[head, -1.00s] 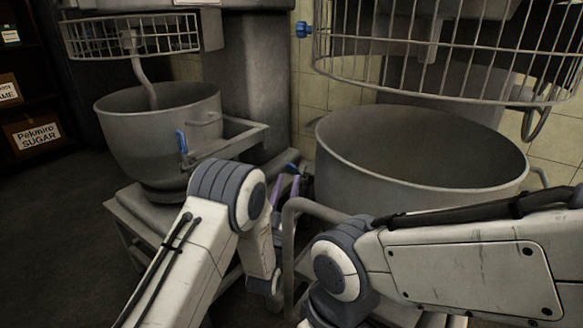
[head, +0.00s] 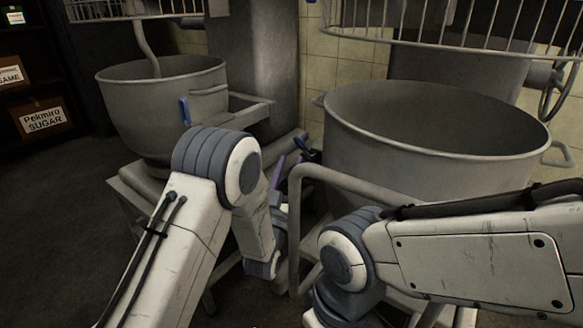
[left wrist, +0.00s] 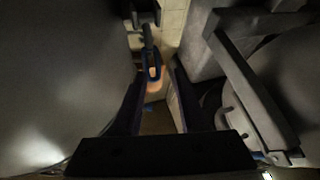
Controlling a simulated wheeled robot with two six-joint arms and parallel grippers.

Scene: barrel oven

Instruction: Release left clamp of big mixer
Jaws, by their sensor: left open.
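The big mixer's wide grey bowl (head: 430,150) stands at the right of the head view. Its left clamp (head: 308,150) is a small dark shape at the bowl's left side. In the left wrist view the clamp (left wrist: 153,72) shows as a dark arm with a blue-edged loop handle. My left gripper (head: 284,172) is partly hidden behind its own arm, with purplish fingers pointing toward the clamp. In the left wrist view, its open fingers (left wrist: 159,76) lie either side of the handle, and I see no clear contact. My right gripper is out of view.
A smaller mixer bowl (head: 160,105) with a blue-handled clamp (head: 184,110) stands at the left. A bent grey tube frame (head: 296,215) rises close beside my left gripper. A wire guard (head: 450,30) hangs above the big bowl. Dark floor is free at the far left.

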